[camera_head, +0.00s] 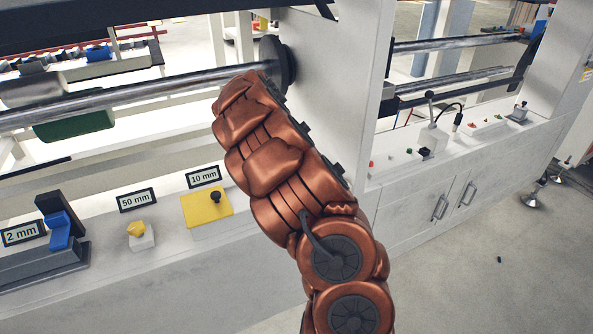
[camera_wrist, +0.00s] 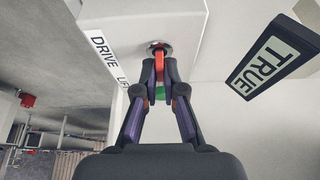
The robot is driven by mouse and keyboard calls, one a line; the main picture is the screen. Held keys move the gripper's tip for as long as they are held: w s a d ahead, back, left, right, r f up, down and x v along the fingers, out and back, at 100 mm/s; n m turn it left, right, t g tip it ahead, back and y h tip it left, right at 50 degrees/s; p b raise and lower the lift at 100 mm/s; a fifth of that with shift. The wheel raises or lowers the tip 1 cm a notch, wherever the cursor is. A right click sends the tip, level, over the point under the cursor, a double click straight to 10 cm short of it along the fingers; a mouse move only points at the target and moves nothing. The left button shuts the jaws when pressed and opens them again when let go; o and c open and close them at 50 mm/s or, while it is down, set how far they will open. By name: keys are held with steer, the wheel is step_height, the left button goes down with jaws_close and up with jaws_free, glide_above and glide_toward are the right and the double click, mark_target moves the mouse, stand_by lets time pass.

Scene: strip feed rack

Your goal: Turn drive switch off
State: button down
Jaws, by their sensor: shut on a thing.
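In the wrist view the drive switch is a red lever (camera_wrist: 160,57) standing out from a round metal collar (camera_wrist: 159,47) on a white box (camera_wrist: 150,20). A label reading DRIVE (camera_wrist: 104,50) is on the box's edge. My gripper (camera_wrist: 159,78) is shut on the red lever, with its fingertips on either side of it. Something green (camera_wrist: 160,93) shows between the fingers, just below the tips. In the head view my copper arm reaches up and my gripper is hidden; the drive switch is not visible there.
A dark-framed sign reading TRUE (camera_wrist: 266,65) is right of my gripper in the wrist view. The head view shows a steel roller bar (camera_head: 130,94), a counter with a yellow plate (camera_head: 190,214), a blue block (camera_head: 59,230), and a lever box (camera_head: 432,138) at right.

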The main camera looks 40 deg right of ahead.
stand_by(0.3)
steer(key=c, duration=1.3)
jaws_free()
steer(key=v, duration=1.2)
